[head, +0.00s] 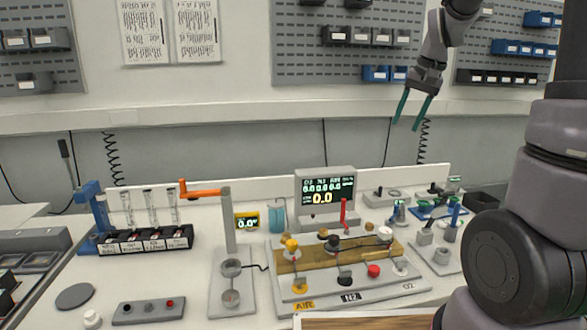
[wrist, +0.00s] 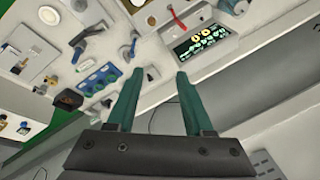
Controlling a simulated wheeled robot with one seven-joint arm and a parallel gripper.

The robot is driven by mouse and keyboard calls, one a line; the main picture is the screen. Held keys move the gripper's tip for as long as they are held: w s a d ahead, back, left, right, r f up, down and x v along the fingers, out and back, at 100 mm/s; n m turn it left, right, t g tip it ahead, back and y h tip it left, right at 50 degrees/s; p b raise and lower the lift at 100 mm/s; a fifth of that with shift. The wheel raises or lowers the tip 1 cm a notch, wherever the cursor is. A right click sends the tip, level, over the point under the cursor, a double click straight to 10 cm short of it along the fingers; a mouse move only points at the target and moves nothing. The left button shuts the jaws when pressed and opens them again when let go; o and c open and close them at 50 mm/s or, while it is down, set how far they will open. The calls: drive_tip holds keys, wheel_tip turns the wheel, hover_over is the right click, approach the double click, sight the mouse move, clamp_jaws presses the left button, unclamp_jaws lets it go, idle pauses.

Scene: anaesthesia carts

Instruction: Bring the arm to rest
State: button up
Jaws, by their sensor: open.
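My gripper (head: 411,108) is raised high at the upper right of the head view, in front of the wall and above the bench. Its two teal fingers point down and stand apart, with nothing between them. In the wrist view my gripper (wrist: 164,75) also shows open and empty, with the bench beyond its fingertips. The fingers touch nothing that I can see.
The bench holds a gas panel (head: 340,254) with coloured knobs, a display (head: 325,188), an orange-handled post (head: 229,220), a rack of vials (head: 146,240) and a blue tray (head: 432,210). Pegboards (head: 335,45) with bins hang behind. The air around my gripper is clear.

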drive_tip(key=s+a+r+t, duration=0.1)
drive_tip(key=s+a+r, duration=0.1)
drive_tip(key=s, duration=0.8)
drive_tip(key=s+a+r+t, duration=0.2)
drive_tip(key=s+a+r, duration=0.1)
drive_tip(key=s, duration=0.8)
drive_tip(key=shift+a+r+n+t, duration=0.2)
drive_tip(key=shift+n+t, duration=0.1)
drive_tip(key=shift+n, duration=0.1)
